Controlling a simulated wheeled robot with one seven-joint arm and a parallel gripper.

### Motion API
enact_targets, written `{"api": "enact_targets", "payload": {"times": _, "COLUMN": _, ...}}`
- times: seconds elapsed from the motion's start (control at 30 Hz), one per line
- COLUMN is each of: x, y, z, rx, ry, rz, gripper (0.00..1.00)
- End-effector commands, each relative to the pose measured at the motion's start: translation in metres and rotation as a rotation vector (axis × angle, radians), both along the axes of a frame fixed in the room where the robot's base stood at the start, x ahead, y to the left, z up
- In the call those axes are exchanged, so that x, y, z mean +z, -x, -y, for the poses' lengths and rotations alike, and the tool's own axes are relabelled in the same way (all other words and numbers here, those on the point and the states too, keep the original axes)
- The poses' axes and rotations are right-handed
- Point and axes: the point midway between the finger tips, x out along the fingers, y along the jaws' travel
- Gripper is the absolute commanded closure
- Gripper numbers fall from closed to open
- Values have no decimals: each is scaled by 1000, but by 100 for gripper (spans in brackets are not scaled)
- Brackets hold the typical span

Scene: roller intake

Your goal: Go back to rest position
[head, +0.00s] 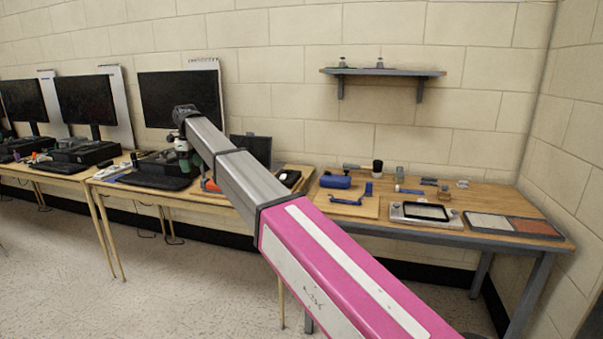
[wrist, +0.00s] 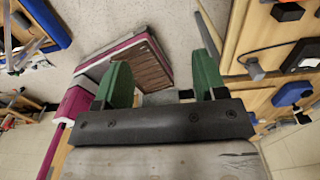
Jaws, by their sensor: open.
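My arm reaches from the bottom right of the head view toward the left, with a pink section and then grey links. My gripper (head: 184,152) is at its far end, in front of a dark monitor and above the middle desk; it looks small there. In the wrist view my gripper (wrist: 164,78) shows two green fingers spread wide apart. Nothing is held between them. The floor and a pink-sided part with a brown ribbed face lie beyond the fingers.
A wooden workbench (head: 470,198) at right holds a blue cylinder (head: 335,181), a framed device (head: 425,212) and a two-part tray (head: 515,226). A wall shelf (head: 383,72) hangs above. Desks with monitors (head: 85,100) stand at left. Open floor (head: 185,285) lies in front.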

Motion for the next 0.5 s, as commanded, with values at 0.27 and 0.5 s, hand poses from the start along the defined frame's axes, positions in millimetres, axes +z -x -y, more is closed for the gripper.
{"api": "enact_targets", "payload": {"times": 0.27, "x": -26, "y": -5, "z": 30, "rx": 74, "ry": 0, "rz": 0, "gripper": 35}}
{"api": "enact_targets", "payload": {"times": 0.5, "x": -63, "y": -10, "z": 72, "rx": 182, "ry": 0, "rz": 0, "gripper": 35}}
